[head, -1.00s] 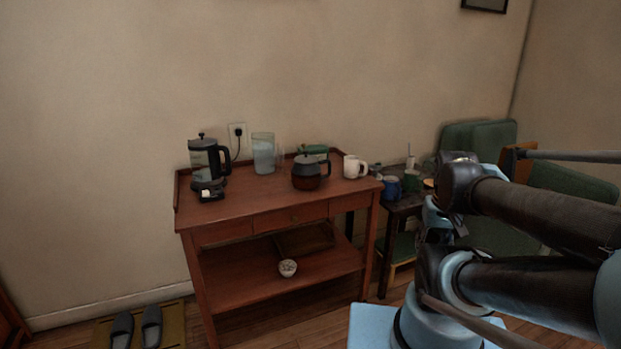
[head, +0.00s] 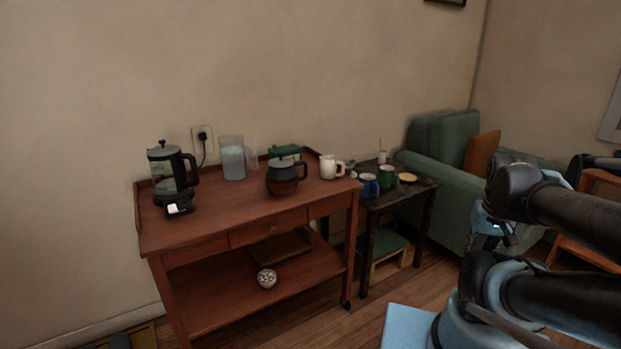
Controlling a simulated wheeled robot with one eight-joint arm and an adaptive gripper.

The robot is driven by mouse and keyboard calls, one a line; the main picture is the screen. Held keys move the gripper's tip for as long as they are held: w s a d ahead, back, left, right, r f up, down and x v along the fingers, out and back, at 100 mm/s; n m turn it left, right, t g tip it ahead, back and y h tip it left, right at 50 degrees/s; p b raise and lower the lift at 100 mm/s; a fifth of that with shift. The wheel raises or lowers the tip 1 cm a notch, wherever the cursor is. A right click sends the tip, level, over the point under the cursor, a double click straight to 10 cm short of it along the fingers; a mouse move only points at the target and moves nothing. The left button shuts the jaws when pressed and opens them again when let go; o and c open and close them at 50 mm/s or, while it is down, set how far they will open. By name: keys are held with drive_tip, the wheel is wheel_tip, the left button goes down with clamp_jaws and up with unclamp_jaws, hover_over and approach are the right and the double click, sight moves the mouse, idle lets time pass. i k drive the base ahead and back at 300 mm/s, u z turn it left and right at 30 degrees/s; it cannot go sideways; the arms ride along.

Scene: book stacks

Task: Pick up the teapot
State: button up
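A round dark brown teapot (head: 282,180) with a black handle on its right side stands on the top of the red-brown wooden cart (head: 200,229), toward the right. My arm is at the right of the head view, well apart from the teapot. My gripper (head: 487,232) seems to be at the small light-blue part below the dark joint, partly hidden by my arm; its fingers cannot be made out.
On the cart top stand a French press (head: 172,176), a small black item (head: 178,208), a clear pitcher (head: 232,160), a green object (head: 284,152) and a white mug (head: 329,168). A dark side table (head: 415,196) holds cups. A green armchair (head: 440,134) stands behind it.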

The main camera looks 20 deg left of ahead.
sight(278, 181)
drive_tip(key=z, duration=0.05)
drive_tip(key=k, duration=0.95)
drive_tip(key=u, duration=0.65)
drive_tip(key=i, duration=1)
drive_tip(key=z, duration=0.05)
